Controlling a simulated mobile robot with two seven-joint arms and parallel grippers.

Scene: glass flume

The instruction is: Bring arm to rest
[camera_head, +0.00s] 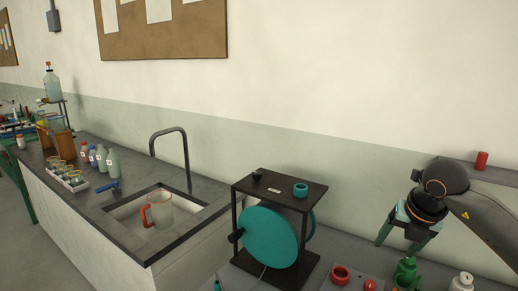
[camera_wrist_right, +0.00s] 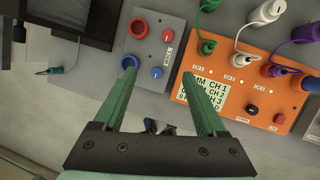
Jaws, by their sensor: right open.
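My right arm (camera_head: 478,215) comes in from the right edge of the head view, with its gripper (camera_head: 395,246) hanging downward over the bench. The right gripper is open and empty. In the wrist view its two green fingers stand well apart, with the open gap (camera_wrist_right: 159,74) between their tips. The fingers appear above a grey panel (camera_wrist_right: 146,55) and an orange instrument box (camera_wrist_right: 240,110), with nothing between them. My left gripper is in neither view.
A black stand with a teal disc (camera_head: 270,237) stands left of the right gripper. A red object (camera_head: 481,160) sits behind the arm. A sink holds a jug (camera_head: 160,210).

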